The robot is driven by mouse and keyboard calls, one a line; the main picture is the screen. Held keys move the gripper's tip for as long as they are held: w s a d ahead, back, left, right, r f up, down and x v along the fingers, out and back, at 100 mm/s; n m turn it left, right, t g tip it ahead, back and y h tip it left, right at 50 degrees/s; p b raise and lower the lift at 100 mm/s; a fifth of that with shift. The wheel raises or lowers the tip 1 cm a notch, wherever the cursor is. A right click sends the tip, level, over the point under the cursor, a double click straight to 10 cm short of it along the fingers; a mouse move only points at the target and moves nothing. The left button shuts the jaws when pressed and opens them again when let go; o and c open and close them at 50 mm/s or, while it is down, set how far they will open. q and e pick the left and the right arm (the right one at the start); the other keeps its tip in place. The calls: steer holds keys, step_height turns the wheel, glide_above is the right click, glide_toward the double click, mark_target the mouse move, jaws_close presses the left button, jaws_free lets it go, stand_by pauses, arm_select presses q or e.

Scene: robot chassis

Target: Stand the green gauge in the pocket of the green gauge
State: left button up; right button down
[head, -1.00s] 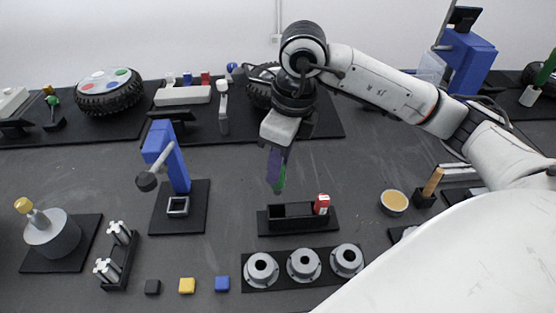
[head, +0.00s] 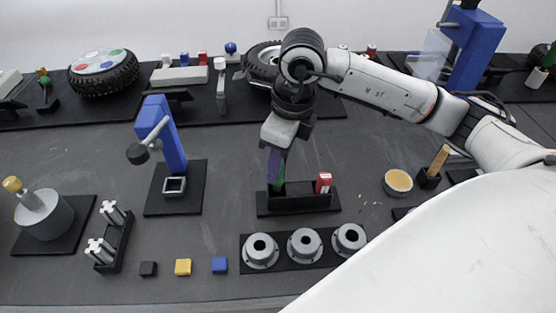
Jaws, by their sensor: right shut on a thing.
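My right gripper (head: 275,172) points down at the left part of the black gauge holder (head: 298,203) and is shut on the green gauge (head: 281,176). The gauge is upright, mostly hidden by the fingers. Its lower end is at or just inside the holder's left opening; I cannot tell how deep. A red gauge (head: 323,183) with a white label stands in the right end of the holder. My left gripper is out of view.
Three grey flanged rings (head: 305,245) sit on a black plate in front of the holder. A blue press (head: 162,135) stands left, and a bowl (head: 398,183) sits right. Black, yellow and blue blocks (head: 183,267) lie near the front edge.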

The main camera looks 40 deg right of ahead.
steer(key=shift+f+b, duration=0.9)
stand_by(0.7)
steer(key=shift+f+b, duration=1.5)
steer(key=shift+f, duration=0.05)
stand_by(1.1)
steer(key=c, duration=1.4)
jaws_free()
steer(key=shift+o, duration=0.5)
steer(key=o, duration=0.5)
